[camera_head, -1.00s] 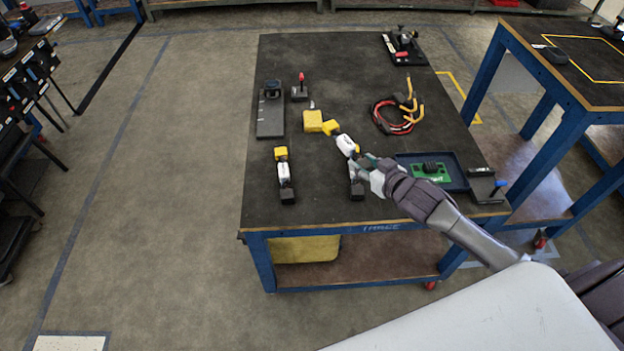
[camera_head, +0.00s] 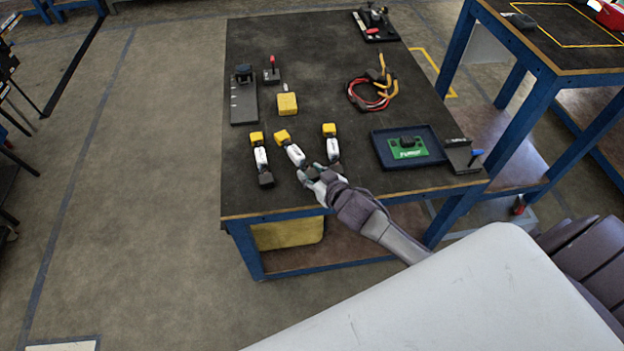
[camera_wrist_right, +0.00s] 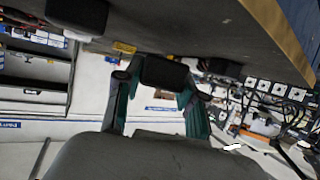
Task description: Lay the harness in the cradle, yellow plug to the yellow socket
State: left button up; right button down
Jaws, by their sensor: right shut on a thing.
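My right gripper (camera_head: 312,174) is shut on the black end of a yellow, white and black piece (camera_head: 294,153), near the table's front edge. Its yellow end points up-left, away from me. In the right wrist view my gripper (camera_wrist_right: 158,98) has the black block (camera_wrist_right: 165,72) between its teal fingers. Two similar pieces stand or lie on either side, a left one (camera_head: 260,156) and a right one (camera_head: 331,146). A coil of red and dark cable with yellow ends (camera_head: 372,92), perhaps the harness, lies at the table's right. I cannot tell which thing is the cradle. My left gripper is out of view.
The dark table (camera_head: 310,50) also carries a yellow block (camera_head: 287,104), a black stand (camera_head: 243,95), a red-topped lever (camera_head: 272,70), a blue tray (camera_head: 430,160) with a green board, and a black fixture (camera_head: 463,157). The table's middle back is clear.

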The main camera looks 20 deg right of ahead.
jog(key=shift+f, duration=1.3)
jog(key=c, duration=0.7)
grip_release()
jog(key=shift+f, duration=0.1)
